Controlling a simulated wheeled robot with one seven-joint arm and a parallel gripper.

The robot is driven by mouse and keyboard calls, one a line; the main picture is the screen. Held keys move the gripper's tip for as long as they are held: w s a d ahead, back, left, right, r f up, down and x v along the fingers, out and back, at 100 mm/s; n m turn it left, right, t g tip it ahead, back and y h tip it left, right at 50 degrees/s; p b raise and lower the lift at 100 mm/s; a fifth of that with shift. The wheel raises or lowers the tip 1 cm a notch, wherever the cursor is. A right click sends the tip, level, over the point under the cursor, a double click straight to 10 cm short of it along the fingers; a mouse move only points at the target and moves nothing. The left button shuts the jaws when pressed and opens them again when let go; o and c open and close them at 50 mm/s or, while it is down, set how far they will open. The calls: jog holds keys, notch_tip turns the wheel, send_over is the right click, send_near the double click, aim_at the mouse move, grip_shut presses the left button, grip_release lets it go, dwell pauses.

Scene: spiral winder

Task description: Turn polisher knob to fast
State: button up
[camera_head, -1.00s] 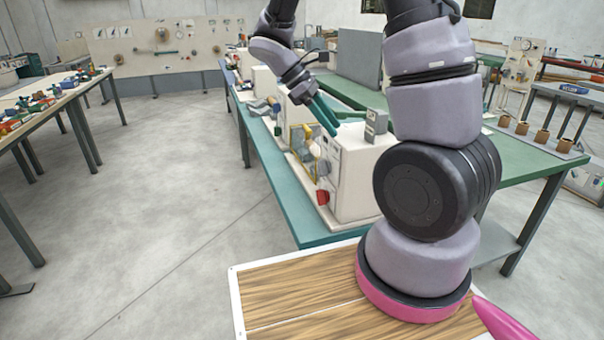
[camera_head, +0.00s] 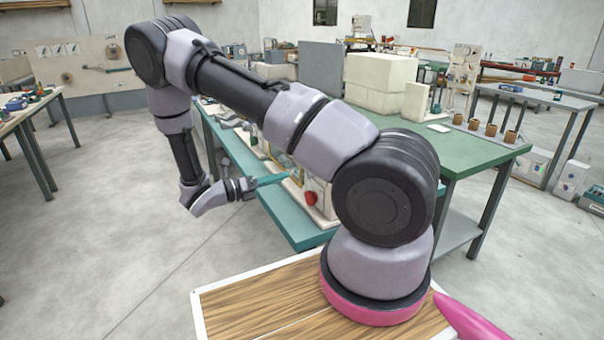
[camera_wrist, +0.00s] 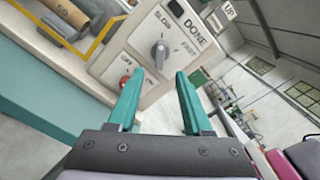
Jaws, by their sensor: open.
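In the wrist view, a grey knob (camera_wrist: 160,51) sits on the pale front panel (camera_wrist: 118,42) of a machine, tilted in the picture. Lettering around it reads SLOW, DONE, FAST and what looks like OFF. The knob's raised bar stands nearly upright in the picture; I cannot tell which setting it marks. A red button (camera_wrist: 125,80) lies lower left, partly behind a finger; it also shows in the head view (camera_head: 310,196). My gripper (camera_wrist: 160,80) is open and empty, its teal fingers pointing at the panel below the knob, apart from it. It also shows in the head view (camera_head: 272,180).
The machine stands on a teal bench (camera_head: 283,215), largely hidden behind my arm. A yellow frame with cylinders (camera_wrist: 75,25) is left of the panel. A green table (camera_head: 460,150) stands behind my arm. The floor left of the bench is clear.

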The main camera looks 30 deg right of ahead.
jog(key=d, duration=0.9)
jog(key=shift+w, duration=0.15)
grip_shut()
